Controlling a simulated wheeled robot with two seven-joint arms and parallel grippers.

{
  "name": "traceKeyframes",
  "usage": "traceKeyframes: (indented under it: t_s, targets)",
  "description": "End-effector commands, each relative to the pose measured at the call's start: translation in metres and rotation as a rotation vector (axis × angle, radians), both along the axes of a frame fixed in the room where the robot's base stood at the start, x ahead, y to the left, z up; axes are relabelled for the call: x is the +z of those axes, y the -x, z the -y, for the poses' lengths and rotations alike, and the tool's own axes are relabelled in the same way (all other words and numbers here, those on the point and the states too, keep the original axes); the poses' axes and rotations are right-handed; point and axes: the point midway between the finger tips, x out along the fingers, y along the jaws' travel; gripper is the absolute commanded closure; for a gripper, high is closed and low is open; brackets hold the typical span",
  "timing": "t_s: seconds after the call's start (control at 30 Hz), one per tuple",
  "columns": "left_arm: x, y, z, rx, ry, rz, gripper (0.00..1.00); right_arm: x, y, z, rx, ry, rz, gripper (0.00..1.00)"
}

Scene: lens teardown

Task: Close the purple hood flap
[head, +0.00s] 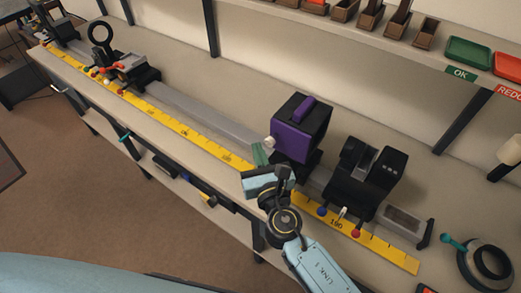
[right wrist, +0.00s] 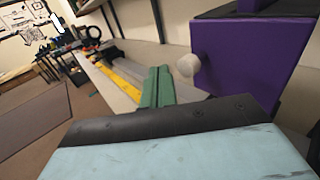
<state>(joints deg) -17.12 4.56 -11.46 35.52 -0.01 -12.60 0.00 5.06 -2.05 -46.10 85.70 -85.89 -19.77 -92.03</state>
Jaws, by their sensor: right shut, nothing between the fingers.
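The purple hood (head: 291,140) is a boxy purple and black housing with a raised purple handle on top, standing on the grey rail. A pale round knob (head: 268,142) sticks out at the left of its purple side; it also shows in the right wrist view (right wrist: 187,65). I cannot tell how far the flap stands open. My right gripper (head: 260,154) is shut and empty, its green fingers together just beside and below the knob. In the right wrist view the fingers (right wrist: 158,86) are left of the knob, with a small gap in the picture. My left gripper is out of view.
A black device (head: 362,178) with coloured knobs stands on the rail to the right. A yellow scale (head: 185,128) runs along the bench front. A ring holder (head: 101,35) is far left. Green (head: 468,51) and red trays sit on the back shelf. The rail's middle is clear.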

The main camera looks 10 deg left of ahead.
Motion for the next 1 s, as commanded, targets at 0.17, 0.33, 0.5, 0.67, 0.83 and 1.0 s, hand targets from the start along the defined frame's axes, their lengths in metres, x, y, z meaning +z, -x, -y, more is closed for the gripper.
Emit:
traceKeyframes:
  t_s: [0.17, 0.33, 0.5, 0.67, 0.83, 1.0]
  targets:
    - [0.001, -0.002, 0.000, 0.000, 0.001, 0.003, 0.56, 0.000, 0.024, -0.016, 0.004, -0.003, -0.004, 1.00]
    - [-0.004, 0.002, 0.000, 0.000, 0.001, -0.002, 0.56, -0.002, 0.062, -0.031, 0.005, -0.004, -0.004, 1.00]
    - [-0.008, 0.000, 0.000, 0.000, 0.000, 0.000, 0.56, -0.001, 0.092, -0.044, 0.002, -0.003, -0.004, 1.00]
    - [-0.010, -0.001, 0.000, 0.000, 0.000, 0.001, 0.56, -0.001, 0.107, -0.051, 0.002, -0.001, -0.002, 1.00]
    - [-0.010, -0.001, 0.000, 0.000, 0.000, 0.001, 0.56, 0.000, 0.112, -0.053, 0.002, -0.001, 0.000, 1.00]
    - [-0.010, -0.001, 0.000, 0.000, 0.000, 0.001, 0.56, 0.000, 0.112, -0.053, 0.002, -0.001, 0.000, 1.00]
